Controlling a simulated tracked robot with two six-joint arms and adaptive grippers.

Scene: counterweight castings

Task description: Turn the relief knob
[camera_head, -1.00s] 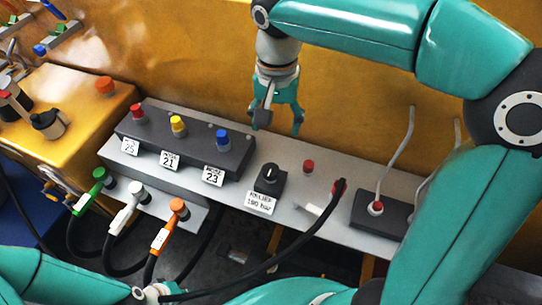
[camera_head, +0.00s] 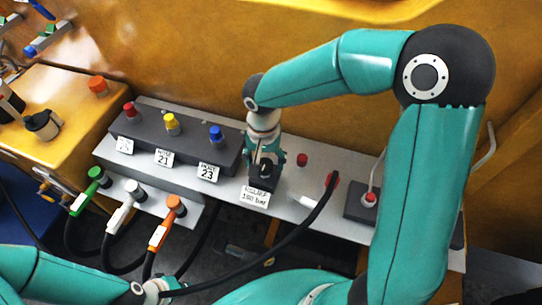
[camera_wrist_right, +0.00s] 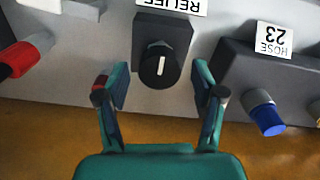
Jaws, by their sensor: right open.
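In the head view the label (camera_head: 255,197) reads RELIEF 180 bar, and the knob is mostly hidden behind my right gripper (camera_head: 266,168). My right gripper is open in the right wrist view (camera_wrist_right: 160,92), with one finger on each side of the knob and apart from it. Part of my left arm shows at the lower left, its gripper (camera_head: 150,291) by a black hose; its jaws are unclear.
A dark block with red, yellow and blue caps (camera_head: 216,135) stands left of the knob. A red button (camera_head: 302,160) and a black hose (camera_head: 310,225) are to its right. Green, white and orange hose couplings (camera_head: 172,209) line the front. The yellow wall stands behind.

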